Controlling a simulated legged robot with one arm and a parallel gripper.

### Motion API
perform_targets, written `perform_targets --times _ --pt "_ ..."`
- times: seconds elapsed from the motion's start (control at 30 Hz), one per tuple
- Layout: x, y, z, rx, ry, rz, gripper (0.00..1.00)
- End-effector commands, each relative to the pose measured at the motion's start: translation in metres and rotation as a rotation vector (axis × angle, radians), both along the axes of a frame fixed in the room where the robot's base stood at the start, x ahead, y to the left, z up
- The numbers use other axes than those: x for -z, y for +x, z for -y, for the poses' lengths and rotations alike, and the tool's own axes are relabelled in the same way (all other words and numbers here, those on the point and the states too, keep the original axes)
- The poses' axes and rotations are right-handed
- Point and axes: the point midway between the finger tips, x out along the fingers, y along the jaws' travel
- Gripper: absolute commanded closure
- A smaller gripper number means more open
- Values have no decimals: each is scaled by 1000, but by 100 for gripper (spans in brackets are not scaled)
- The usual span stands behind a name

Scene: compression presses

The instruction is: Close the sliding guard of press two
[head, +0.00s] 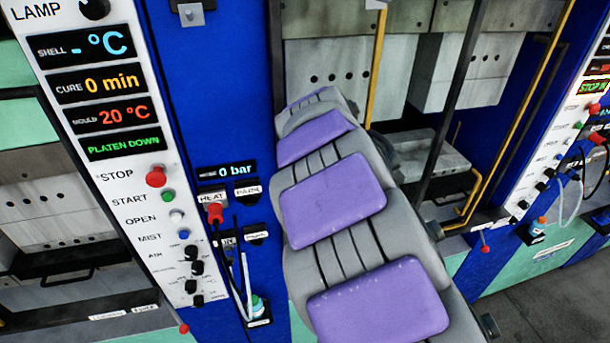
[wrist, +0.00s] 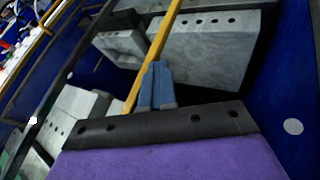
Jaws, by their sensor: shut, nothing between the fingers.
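In the wrist view my gripper (wrist: 157,88) shows as two blue-grey fingers, shut together with nothing between them. A long yellow bar (wrist: 168,35) runs diagonally right beside and behind the fingers; I cannot tell whether they touch. In the head view a yellow upright bar (head: 376,65) stands in the press opening beyond my grey and purple arm, which hides my gripper there. A second yellow bar (head: 520,105) stands at the opening's right side, bent at its foot. No label shows which press is number two, and the guard panel itself is not clear.
A white control panel (head: 130,200) with buttons and a "PLATEN DOWN" display stands at left on a blue column (head: 205,90). Grey mould blocks (head: 465,70) sit inside the press, also in the wrist view (wrist: 205,50). Another panel (head: 560,150) is at right. Grey floor (head: 540,300) is clear at lower right.

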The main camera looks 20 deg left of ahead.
Motion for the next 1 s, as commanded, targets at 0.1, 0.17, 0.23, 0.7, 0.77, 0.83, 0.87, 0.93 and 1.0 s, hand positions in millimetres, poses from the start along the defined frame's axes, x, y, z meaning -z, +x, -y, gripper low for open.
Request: perform_targets --times 0.1,0.17,0.23,0.7,0.77,0.83,0.87,0.93,1.0 --pt "1 23 39 8 0 -5 100" --pt "2 35 56 6 -2 -4 100" --pt "1 48 75 6 0 -3 100" --pt "0 106 170 2 -2 -2 100" --pt "-1 109 176 2 -3 0 100" --pt "-1 112 180 0 -4 1 100" --pt "-1 113 182 0 -4 1 100" --pt "-1 115 184 0 -6 2 100" --pt "-1 116 186 0 -6 2 100"
